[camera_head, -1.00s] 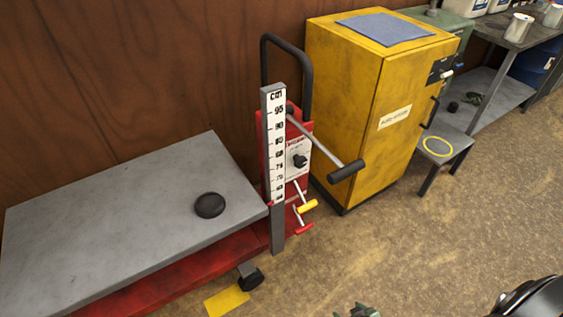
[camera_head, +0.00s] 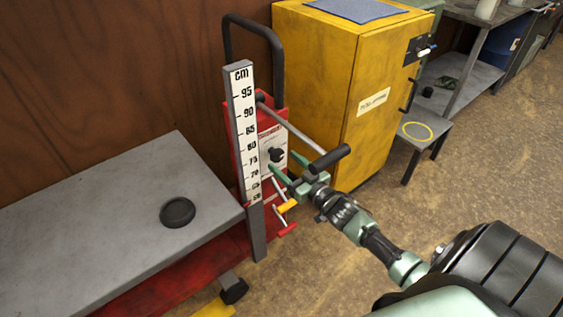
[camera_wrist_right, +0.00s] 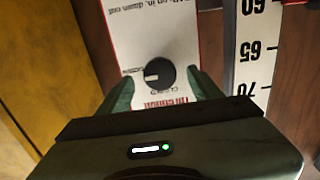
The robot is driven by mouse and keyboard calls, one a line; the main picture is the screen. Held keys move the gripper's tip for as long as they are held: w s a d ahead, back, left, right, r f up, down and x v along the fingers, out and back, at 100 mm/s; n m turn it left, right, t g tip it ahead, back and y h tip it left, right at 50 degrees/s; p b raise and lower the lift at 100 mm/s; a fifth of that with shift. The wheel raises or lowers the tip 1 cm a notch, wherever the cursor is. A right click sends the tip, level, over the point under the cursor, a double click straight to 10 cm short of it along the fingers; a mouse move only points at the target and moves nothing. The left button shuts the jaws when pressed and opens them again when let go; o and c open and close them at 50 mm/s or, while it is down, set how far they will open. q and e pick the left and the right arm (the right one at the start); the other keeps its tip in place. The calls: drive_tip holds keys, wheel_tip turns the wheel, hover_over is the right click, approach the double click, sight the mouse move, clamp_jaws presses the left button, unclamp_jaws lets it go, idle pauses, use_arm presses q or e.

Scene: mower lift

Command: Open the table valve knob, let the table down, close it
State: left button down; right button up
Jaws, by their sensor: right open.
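The black valve knob (camera_head: 276,154) sits on the white label panel of the red lift column (camera_head: 275,110). In the right wrist view the knob (camera_wrist_right: 160,74) lies between my finger ends, its pale mark towards the left, with printed words around it. My right gripper (camera_head: 285,163) is open in front of the panel, its fingers pointing at the knob. I cannot tell whether they touch it. The grey lift table (camera_head: 105,205) is at the left, its top edge near the bottom of the cm scale (camera_head: 245,140). My left gripper is not in view.
A pump bar with a black grip (camera_head: 330,157) juts out just above my right gripper. Yellow (camera_head: 288,206) and red (camera_head: 286,229) pedals are below it. A black disc (camera_head: 177,212) lies on the table. A yellow cabinet (camera_head: 350,90) stands behind to the right.

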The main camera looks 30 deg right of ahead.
drive_tip(key=shift+w+a, duration=0.1)
drive_tip(key=shift+w, duration=0.9)
drive_tip(key=c, duration=1.4)
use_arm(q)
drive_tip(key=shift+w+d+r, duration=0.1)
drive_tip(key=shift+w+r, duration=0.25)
